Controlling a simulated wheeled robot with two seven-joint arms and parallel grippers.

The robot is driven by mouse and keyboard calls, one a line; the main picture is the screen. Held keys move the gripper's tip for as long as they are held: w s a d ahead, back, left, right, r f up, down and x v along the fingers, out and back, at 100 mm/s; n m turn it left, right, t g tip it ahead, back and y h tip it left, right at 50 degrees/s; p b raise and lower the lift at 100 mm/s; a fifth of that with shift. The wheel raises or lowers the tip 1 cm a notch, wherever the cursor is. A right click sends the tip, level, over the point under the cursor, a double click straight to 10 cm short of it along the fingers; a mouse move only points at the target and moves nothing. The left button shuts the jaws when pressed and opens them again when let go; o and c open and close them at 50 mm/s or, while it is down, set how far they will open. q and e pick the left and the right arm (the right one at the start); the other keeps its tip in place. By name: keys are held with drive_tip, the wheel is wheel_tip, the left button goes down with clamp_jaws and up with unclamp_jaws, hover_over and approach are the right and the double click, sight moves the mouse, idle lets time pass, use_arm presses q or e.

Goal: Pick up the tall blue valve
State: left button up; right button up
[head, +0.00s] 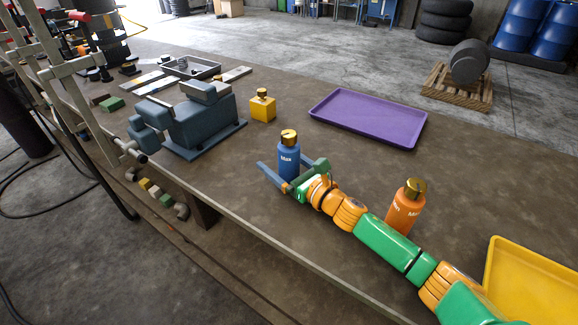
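The tall blue valve (288,160) is a blue cylinder with a gold top and white lettering. It stands upright on the brown table. My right gripper (283,164) is at the end of the green and orange arm that comes in from the lower right. My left gripper is not in view.
An orange valve (405,210) with a gold top stands right of my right arm. A purple tray (370,117) lies behind, a yellow tray (530,285) at lower right. The table's front edge is close.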

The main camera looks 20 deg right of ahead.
drive_tip(key=shift+s+r, duration=0.1)
drive_tip(key=c, duration=0.7)
clamp_jaws()
